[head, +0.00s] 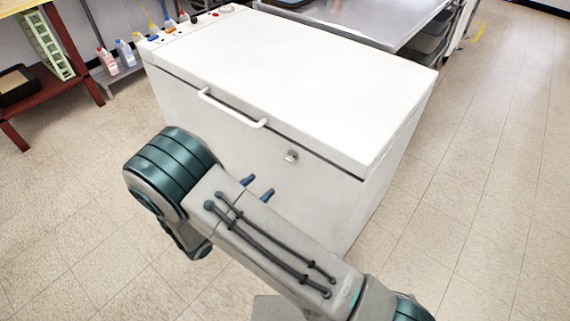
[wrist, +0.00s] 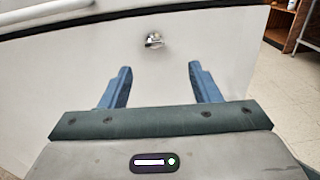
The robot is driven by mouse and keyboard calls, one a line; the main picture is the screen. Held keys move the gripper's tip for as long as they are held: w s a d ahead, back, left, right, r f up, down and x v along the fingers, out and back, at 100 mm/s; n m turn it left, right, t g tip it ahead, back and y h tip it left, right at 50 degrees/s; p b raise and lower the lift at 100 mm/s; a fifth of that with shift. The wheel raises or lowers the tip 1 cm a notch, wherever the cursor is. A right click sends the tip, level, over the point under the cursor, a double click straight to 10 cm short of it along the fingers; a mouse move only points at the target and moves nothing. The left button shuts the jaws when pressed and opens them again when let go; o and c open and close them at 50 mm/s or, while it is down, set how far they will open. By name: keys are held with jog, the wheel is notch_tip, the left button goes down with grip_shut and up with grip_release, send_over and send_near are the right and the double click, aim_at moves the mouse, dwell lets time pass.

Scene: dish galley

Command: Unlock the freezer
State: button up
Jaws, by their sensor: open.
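The freezer (head: 300,75) is a white chest with its lid shut. A small silver lock (head: 291,156) sits on its front face below the lid edge. The lock also shows in the wrist view (wrist: 154,40), just beyond and centred between my fingertips; I cannot tell its turn position. My gripper (head: 258,188) is in front of the freezer face, apart from the lock. In the wrist view my gripper (wrist: 159,68) has its two blue fingers spread wide with nothing between them.
A white lid handle (head: 231,108) stands out left of the lock and above it. A steel table (head: 370,20) adjoins the freezer's back. Bottles (head: 125,52) and a red shelf (head: 60,85) stand at left. Tiled floor is clear on the right.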

aim_at(287, 160)
jog(key=shift+n+t, duration=0.3)
jog(key=x, duration=0.8)
jog(key=f+x, duration=0.1)
jog(key=x, duration=0.4)
jog(key=shift+w+a+p, duration=0.2)
jog(key=shift+w+p, duration=0.1)
jog(key=shift+w, duration=0.05)
jog(key=c, duration=1)
